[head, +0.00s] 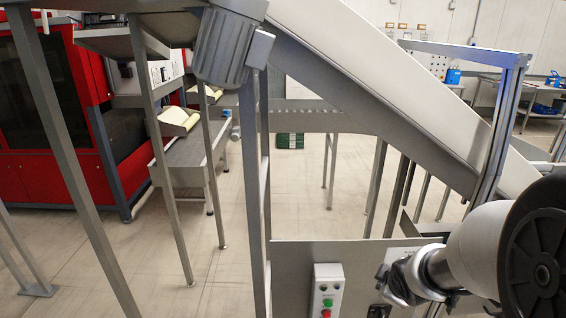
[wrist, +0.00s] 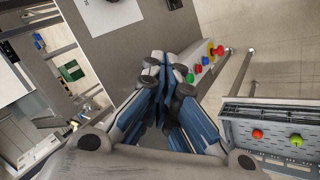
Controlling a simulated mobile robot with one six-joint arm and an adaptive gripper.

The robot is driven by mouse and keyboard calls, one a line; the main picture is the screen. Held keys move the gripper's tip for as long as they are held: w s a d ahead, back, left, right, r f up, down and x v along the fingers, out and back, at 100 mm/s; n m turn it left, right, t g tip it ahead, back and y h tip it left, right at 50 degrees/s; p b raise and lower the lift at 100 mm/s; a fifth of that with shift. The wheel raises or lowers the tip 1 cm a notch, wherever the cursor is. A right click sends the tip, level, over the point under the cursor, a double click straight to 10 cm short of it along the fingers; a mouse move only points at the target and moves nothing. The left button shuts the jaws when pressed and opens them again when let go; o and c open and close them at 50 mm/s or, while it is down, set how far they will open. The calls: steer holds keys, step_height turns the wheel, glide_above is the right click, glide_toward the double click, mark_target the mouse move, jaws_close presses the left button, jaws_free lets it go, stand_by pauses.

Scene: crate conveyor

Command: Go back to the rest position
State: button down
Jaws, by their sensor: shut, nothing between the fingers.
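My gripper (wrist: 168,72) shows in the wrist view with its blue and grey fingers drawn together and nothing between them. It is in front of a grey metal panel (wrist: 130,45) that bears a white sheet. A row of coloured buttons (wrist: 205,62) lies just right of the fingertips; I cannot tell the gap between them. In the head view, part of my arm fills the lower right corner, and the fingers cannot be made out there.
A sloping conveyor (head: 400,105) with a motor (head: 225,45) and thin legs crosses the head view. A button box (head: 328,292) is low in the middle. A red machine (head: 40,165) stands left. A grey crate-like thing (wrist: 240,128) bears red and green round things.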

steer(key=s+a+r+m, duration=0.3)
steer(key=s+r, duration=0.1)
steer(key=s, duration=0.4)
steer(key=s+a+r+m+g+y, duration=0.1)
steer(key=s+a+r+m, duration=0.3)
steer(key=s, duration=0.4)
steer(key=s+a+r+m+g, duration=0.1)
steer(key=s+a+r+m, duration=0.2)
steer(key=s, duration=0.5)
steer(key=shift+s+a+r+m+y, duration=0.3)
steer(key=shift+a+r, duration=0.05)
steer(key=shift+r, duration=0.5)
